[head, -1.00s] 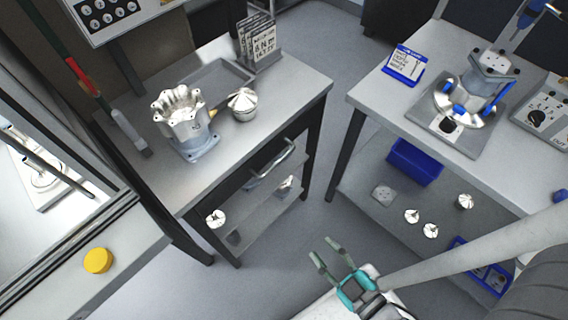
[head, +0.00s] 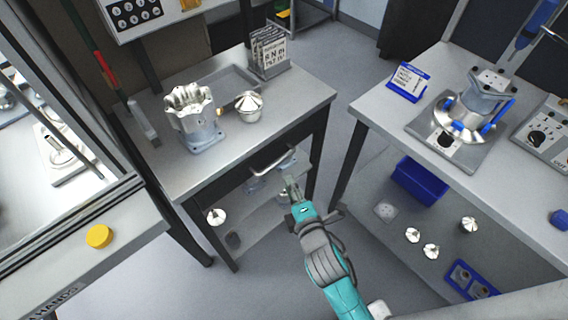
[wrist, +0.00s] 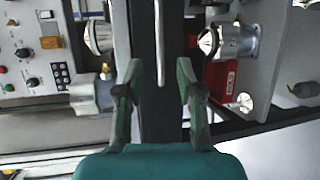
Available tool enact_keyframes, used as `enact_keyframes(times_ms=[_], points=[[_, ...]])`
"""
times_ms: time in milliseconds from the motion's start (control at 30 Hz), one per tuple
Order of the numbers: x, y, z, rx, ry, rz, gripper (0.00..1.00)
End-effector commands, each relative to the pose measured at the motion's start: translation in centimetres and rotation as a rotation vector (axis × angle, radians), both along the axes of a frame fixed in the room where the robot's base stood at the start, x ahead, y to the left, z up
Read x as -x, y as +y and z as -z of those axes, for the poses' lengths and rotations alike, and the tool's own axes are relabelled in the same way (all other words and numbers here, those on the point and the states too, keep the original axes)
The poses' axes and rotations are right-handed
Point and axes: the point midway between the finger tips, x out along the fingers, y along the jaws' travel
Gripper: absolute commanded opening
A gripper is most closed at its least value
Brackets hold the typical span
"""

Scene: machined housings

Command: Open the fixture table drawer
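The fixture table (head: 240,145) stands left of centre in the head view, with a dark drawer front (head: 232,172) under its grey top. The drawer looks closed. A silver bar handle (head: 272,166) sticks out from the front. My gripper (head: 291,186) is close to the right part of the handle. In the wrist view my gripper (wrist: 160,72) is open, with its two fingers apart. The thin handle bar (wrist: 160,40) runs lengthwise, lined up with the gap between them. No finger visibly closes on it; the exact depth between bar and fingertips is hard to tell.
A housing (head: 193,118), a silver cone-topped part (head: 248,106) and a card rack (head: 269,52) stand on the fixture table. Its lower shelf holds small parts. A second table (head: 375,112) stands to the right, with a blue bin (head: 420,180) below. Floor between them is clear.

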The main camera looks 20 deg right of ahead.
Motion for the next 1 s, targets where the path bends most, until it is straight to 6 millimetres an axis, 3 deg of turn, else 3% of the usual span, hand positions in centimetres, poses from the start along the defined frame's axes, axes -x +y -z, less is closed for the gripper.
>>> enact_keyframes(times_ms=[167,633,1000], points=[[-1.5,-0.2,0.2,0.002,-0.002,0.001,0.37],[-8.6,-0.8,1.5,0.001,-0.002,0.001,0.37],[-10.5,-0.9,2.0,0.000,0.000,0.000,0.37]])
